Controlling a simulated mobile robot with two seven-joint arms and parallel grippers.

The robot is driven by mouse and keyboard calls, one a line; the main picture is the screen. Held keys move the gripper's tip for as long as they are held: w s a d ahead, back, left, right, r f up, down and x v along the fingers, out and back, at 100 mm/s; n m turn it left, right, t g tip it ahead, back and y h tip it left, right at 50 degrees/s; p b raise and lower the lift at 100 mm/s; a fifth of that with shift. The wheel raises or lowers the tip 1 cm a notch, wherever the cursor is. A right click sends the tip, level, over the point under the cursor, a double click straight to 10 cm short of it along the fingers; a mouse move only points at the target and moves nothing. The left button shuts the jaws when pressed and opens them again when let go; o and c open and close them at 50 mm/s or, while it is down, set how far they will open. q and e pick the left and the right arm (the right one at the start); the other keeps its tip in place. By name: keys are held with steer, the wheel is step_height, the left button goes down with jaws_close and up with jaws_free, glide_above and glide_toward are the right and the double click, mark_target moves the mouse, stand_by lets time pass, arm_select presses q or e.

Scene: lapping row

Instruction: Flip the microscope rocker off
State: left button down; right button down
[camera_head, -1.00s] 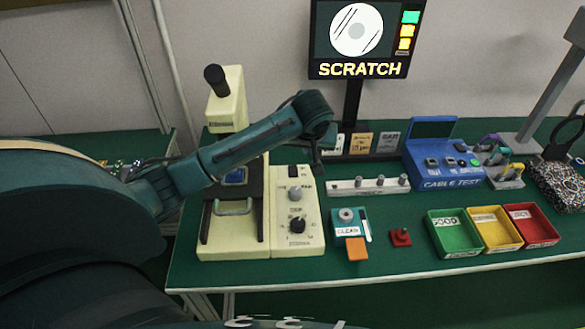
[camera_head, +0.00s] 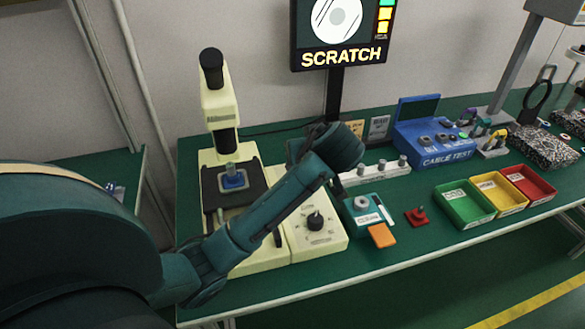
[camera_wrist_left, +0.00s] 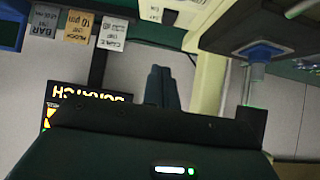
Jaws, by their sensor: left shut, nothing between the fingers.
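The cream microscope (camera_head: 222,105) stands at the left of the green bench, with a blue piece (camera_head: 233,180) on its dark stage. Its cream control box (camera_head: 322,240) adjoins on the right, with a black knob (camera_head: 315,221) showing. My left arm crosses the front of the microscope and hides the upper part of the box, where the rocker is; I cannot make out the rocker or its position. In the left wrist view my left gripper (camera_wrist_left: 161,74) is shut and empty, close to the microscope's cream body (camera_wrist_left: 208,82). My right gripper is not in view.
The SCRATCH monitor (camera_head: 341,34) stands behind. A pale strip with pegs (camera_head: 375,171), a teal CLEAN unit (camera_head: 364,210), a blue CABLE TEST unit (camera_head: 433,140) and green (camera_head: 463,204), yellow and red trays lie to the right.

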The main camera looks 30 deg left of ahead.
arm_select(q)
steer(key=shift+s+a, duration=0.15)
steer(key=shift+s, duration=0.2)
steer(key=shift+w+f, duration=0.1)
steer(key=x, duration=1)
steer(key=shift+a+f+b, duration=0.1)
steer(key=shift+a+b, duration=0.2)
steer(key=shift+b, duration=0.1)
step_height(320, 180, down, 2)
steer(key=shift+f, duration=0.75)
